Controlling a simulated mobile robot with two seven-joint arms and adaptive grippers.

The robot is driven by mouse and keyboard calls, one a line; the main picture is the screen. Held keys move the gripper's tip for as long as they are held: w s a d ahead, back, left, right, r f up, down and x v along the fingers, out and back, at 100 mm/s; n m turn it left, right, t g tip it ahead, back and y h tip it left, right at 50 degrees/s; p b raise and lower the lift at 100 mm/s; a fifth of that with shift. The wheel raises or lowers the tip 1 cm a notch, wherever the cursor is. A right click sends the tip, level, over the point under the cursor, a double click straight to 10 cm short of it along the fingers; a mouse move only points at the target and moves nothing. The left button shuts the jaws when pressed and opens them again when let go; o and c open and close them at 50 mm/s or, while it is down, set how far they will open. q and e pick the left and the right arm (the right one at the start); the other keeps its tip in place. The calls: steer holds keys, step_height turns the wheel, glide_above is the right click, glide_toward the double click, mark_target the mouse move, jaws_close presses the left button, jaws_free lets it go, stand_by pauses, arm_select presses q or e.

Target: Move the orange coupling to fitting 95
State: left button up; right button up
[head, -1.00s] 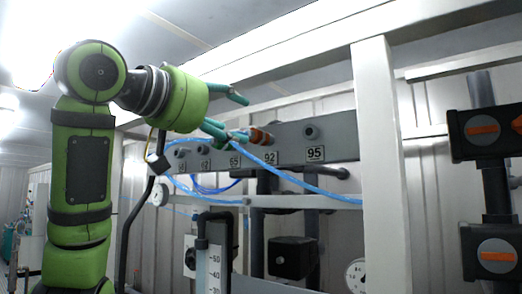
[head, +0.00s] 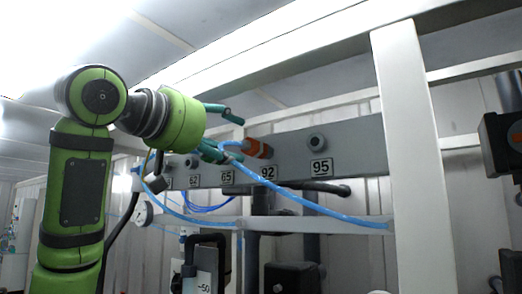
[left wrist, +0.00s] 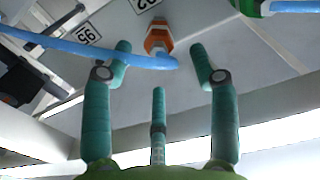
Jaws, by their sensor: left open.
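The orange coupling (head: 258,149) sits on the grey panel (head: 358,145) at the fitting above label 92, with a blue hose (head: 300,207) running from it. Fitting 95 (head: 317,142) is a bare grey knob to its right, above label 95 (head: 320,167). My left gripper (head: 229,136) is open just left of the coupling, its teal fingers pointing at it. In the left wrist view the coupling (left wrist: 158,38) is ahead of the spread fingers (left wrist: 158,75), not between them. Fitting 95 is not clearly seen there. My right gripper is not in view.
More labelled fittings line the panel to the left, partly behind my gripper. A white post (head: 412,150) stands right of fitting 95. The blue hose crosses near my fingers. A green part (left wrist: 262,6) with a blue hose shows at the wrist view's top right.

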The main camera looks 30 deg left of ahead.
mark_target(242, 145)
arm_select(q)
steer(key=w, duration=0.4)
steer(key=w+d, duration=0.1)
steer(key=w, duration=0.1)
steer(key=shift+w+p, duration=0.25)
steer(key=shift+p, duration=0.1)
steer(key=shift+w+a, duration=0.15)
steer(key=shift+w, duration=0.4)
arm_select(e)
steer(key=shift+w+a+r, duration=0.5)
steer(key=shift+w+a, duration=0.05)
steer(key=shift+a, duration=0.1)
arm_select(q)
steer(key=shift+s, duration=0.15)
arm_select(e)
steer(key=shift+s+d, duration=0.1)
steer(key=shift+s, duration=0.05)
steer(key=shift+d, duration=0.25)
arm_select(q)
jaws_close()
steer(key=shift+f, duration=0.1)
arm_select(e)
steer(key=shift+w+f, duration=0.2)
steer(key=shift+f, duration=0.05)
